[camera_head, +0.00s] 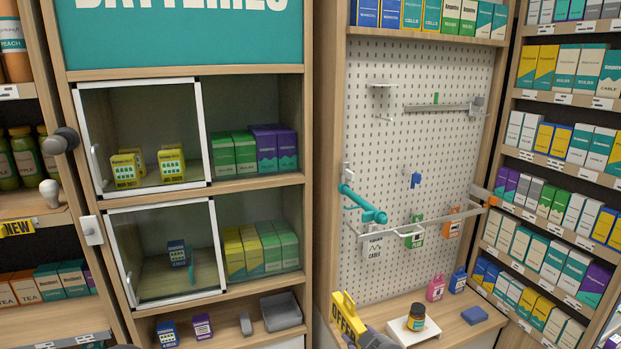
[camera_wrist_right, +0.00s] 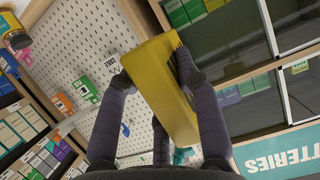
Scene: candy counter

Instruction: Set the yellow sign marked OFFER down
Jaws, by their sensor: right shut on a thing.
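The yellow sign marked OFFER (camera_head: 346,318) is at the bottom centre of the head view, with its dark lettering facing left of the camera. My right gripper (camera_head: 374,338) is behind and below it, mostly cut off by the frame edge. In the right wrist view the yellow sign (camera_wrist_right: 163,92) sits between the dark fingers of my right gripper (camera_wrist_right: 156,79), which are shut on it. The sign is tilted in that view, and its lettering is largely hidden. My left gripper cannot be made out.
A white pegboard (camera_head: 395,250) with hooks rises behind. Left, a cabinet has glass doors (camera_head: 150,135) and a lower shelf with a grey tray (camera_head: 281,312).

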